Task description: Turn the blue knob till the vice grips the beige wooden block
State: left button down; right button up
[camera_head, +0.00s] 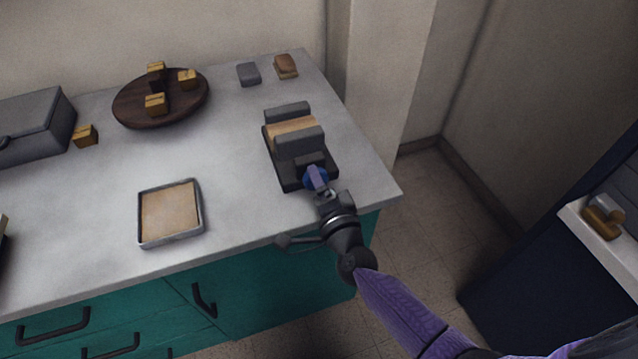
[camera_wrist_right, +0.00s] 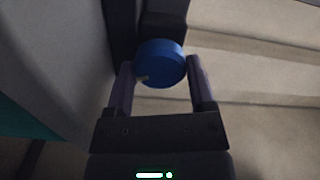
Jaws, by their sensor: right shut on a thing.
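The dark grey vice (camera_head: 289,173) stands on the counter at its right side. The beige wooden block (camera_head: 290,132) sits between its two upright jaws; I cannot tell whether both jaws touch it. The blue knob (camera_head: 313,179) is on the vice's near end. My right gripper (camera_head: 319,183) is at the knob, its fingers shut on it. In the right wrist view the blue knob (camera_wrist_right: 161,63) lies between the two fingertips, with a small pale mark at its lower left. My left gripper is not in view.
The grey counter (camera_head: 235,190) has free room left of the vice. A shallow tray (camera_head: 141,239), a round dark board (camera_head: 128,112) with several small yellowish blocks, a grey box (camera_head: 35,125), a grey block (camera_head: 249,74) and a brown block (camera_head: 286,66) lie on it.

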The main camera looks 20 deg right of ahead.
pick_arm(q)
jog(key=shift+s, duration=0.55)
pick_arm(e)
jog(key=shift+m, duration=0.4)
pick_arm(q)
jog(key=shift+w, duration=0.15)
pick_arm(e)
jog(key=o, duration=0.9)
jog(key=shift+o, duration=1.4)
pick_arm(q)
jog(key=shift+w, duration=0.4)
pick_arm(e)
jog(key=shift+o, duration=0.2)
pick_arm(q)
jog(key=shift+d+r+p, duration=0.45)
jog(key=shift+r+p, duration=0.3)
jog(key=shift+p, duration=0.05)
pick_arm(e)
jog(key=s, duration=1)
jog(key=shift+d, duration=0.2)
